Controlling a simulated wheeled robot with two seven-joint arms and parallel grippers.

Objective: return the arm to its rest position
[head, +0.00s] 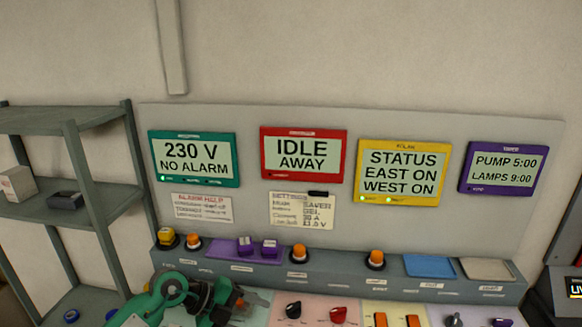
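A teal and dark arm comes in at the lower left of the head view, and I take it as my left arm. Its gripper (236,302), dark with orange parts, is low over the left end of the control desk. The fingers are small and blurred, so I cannot tell if they are open or shut, and I see nothing clearly held. My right arm and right gripper are not in view.
A grey back panel (250,150) carries a green screen (194,158), red screen (303,154), yellow screen (403,172) and purple screen (502,168). Below runs a ledge (340,272) with orange buttons. A grey shelf (75,212) stands left of the panel.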

